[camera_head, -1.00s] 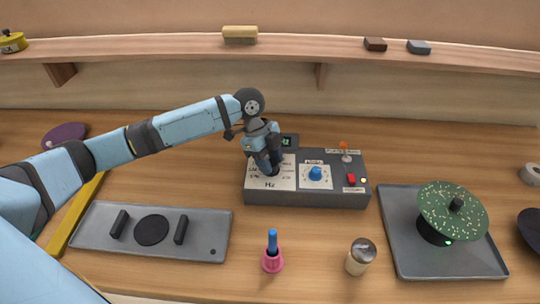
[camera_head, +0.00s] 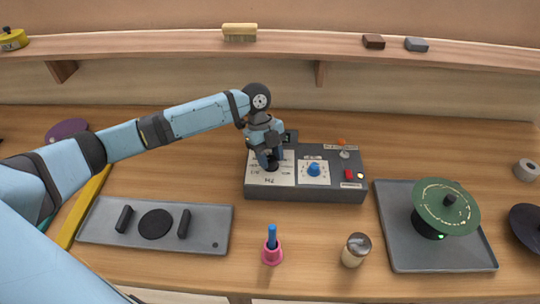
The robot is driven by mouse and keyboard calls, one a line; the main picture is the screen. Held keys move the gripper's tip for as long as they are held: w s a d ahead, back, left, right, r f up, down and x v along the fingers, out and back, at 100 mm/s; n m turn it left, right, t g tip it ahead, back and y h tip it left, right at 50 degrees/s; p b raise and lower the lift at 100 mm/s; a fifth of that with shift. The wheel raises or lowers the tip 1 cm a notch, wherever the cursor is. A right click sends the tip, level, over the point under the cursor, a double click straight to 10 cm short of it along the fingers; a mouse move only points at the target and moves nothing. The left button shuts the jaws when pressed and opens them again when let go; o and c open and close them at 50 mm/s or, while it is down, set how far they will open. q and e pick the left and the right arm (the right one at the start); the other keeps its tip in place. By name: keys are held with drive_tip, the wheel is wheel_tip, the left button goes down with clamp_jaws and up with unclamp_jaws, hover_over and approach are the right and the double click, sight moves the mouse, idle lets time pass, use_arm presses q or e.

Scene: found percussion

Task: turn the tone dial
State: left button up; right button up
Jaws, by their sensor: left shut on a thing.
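The grey control box (camera_head: 305,194) stands on the table in the middle. Its left white panel, marked with a scale and Hz, carries the black tone dial (camera_head: 272,166), mostly hidden by my fingers. My left gripper (camera_head: 269,160) points down over this panel and is shut on the tone dial. A blue knob (camera_head: 314,169) sits on the second white panel, apart from the gripper. A small dark display (camera_head: 291,136) shows partly behind my wrist. The green round plate (camera_head: 446,207) on the right bears pale grains in a ring. My right gripper is not in view.
A red button (camera_head: 348,174) and a small toggle sit at the box's right end. A grey tray (camera_head: 400,255) lies under the green plate. A pink holder (camera_head: 272,255) and a shaker (camera_head: 355,250) stand in front. A grey board (camera_head: 205,247) with black handles lies front left.

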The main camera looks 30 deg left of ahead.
use_arm(q)
drive_tip(key=o, duration=0.9)
drive_tip(key=v, duration=1.4)
drive_tip(key=shift+b, duration=0.4)
